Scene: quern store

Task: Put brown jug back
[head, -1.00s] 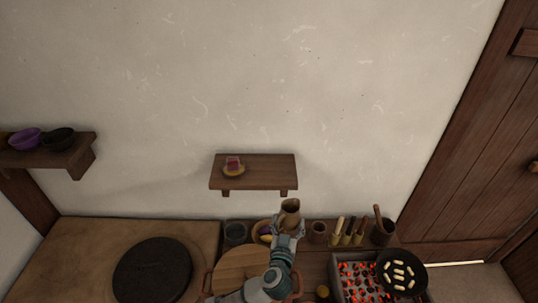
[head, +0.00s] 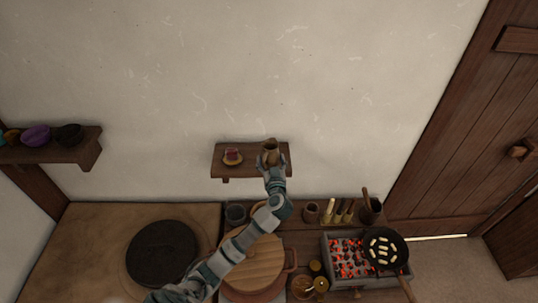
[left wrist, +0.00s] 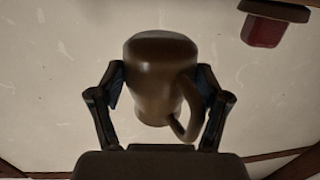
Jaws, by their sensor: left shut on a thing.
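The brown jug (head: 271,149) is at the right part of the small wall shelf (head: 225,151) in the head view. My left gripper (head: 271,164) is shut on it from the front. In the left wrist view the jug (left wrist: 152,75) sits between the two fingers of the left gripper (left wrist: 160,92), with its handle towards the right finger. I cannot tell whether the jug's base touches the shelf. My right gripper is not in view.
A small plate with a dark red piece (head: 232,156) stands on the shelf left of the jug. Below are a round wooden lid (head: 252,262), a brazier of glowing coals (head: 345,250) and a black pan (head: 384,248). A shelf with bowls (head: 60,153) is at left.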

